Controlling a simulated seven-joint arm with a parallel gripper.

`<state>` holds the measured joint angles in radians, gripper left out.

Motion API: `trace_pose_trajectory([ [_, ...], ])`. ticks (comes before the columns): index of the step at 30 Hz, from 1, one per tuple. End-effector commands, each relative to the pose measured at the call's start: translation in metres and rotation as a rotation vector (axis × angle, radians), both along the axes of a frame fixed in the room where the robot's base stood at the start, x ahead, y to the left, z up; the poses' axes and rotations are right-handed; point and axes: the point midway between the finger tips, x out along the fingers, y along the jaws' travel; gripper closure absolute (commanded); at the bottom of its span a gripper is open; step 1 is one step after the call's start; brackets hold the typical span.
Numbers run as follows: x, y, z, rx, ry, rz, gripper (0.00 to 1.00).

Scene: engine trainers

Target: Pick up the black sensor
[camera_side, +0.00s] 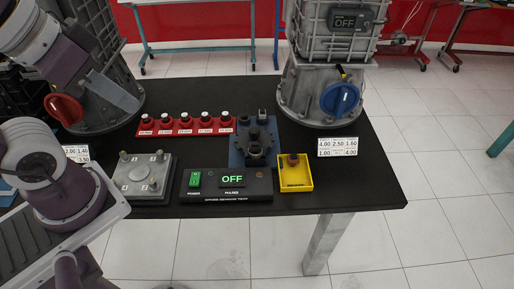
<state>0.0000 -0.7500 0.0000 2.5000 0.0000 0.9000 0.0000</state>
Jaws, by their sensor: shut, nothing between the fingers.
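A blue fixture plate (238,158) near the middle of the black table bears several dark round parts (255,152) and a small upright dark piece (262,116). A small yellow tray (306,185) to its right holds a dark reddish-brown part (293,160). I cannot tell for sure which dark part is the black sensor. My gripper (128,102) is at the upper left, in front of a grey engine housing. It is shut and empty, well left of the blue plate. Its fingertips are small and hard to make out.
Several red units (185,126) stand in a row behind a grey metal block (143,178) and a black tester box (227,184) reading OFF. An engine trainer (318,90) with a blue knob stands back right. The table's right front is clear.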

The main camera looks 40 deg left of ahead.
Motion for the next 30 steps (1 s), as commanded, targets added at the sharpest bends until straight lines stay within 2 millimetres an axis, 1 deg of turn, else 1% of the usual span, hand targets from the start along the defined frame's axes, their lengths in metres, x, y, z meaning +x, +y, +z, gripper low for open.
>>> trace_pose_trajectory([
  [10, 0.0, 0.0, 0.0, 0.0, 0.0, 0.0, 1.0],
  [14, 0.0, 0.0, 0.0, 0.0, 0.0, 0.0, 0.74],
  [15, 0.0, 0.0, 0.0, 0.0, 0.0, 0.0, 0.67],
  [17, 0.0, 0.0, 0.0, 0.0, 0.0, 0.0, 0.55],
  [18, 0.0, 0.0, 0.0, 0.0, 0.0, 0.0, 0.53],
  [26, 0.001, 0.0, 0.0, 0.001, 0.001, -0.002, 0.53],
  [28, 0.01, 0.0, 0.002, 0.012, 0.019, -0.021, 0.53],
  [29, 0.018, 0.0, 0.003, 0.023, 0.035, -0.038, 0.53],
  [30, 0.034, 0.0, 0.005, 0.04, 0.062, -0.071, 0.53],
])
